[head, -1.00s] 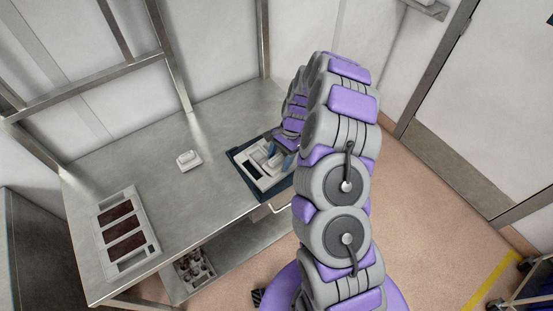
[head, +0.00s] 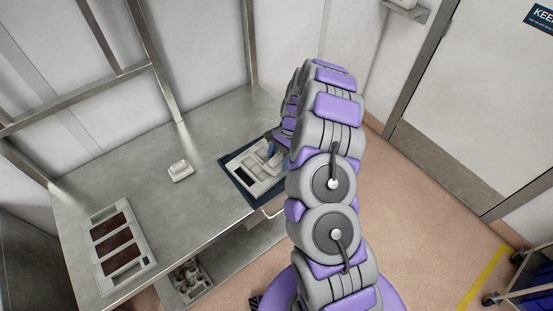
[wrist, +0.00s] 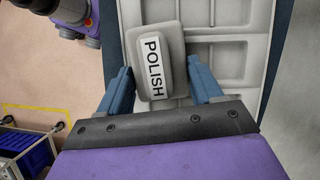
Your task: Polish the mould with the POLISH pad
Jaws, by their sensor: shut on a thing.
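The POLISH pad (wrist: 158,60) is a grey block with a white label reading POLISH. It sits between the blue fingers of my gripper (wrist: 160,76), which is shut on it. I cannot tell whether pad and mould touch.
A second pale pad (head: 181,170) lies on the steel table (head: 185,215) left of the mould. A tray with three brown panels (head: 118,240) lies at the left. A lower shelf holds a box of parts (head: 190,282). The table between them is clear.

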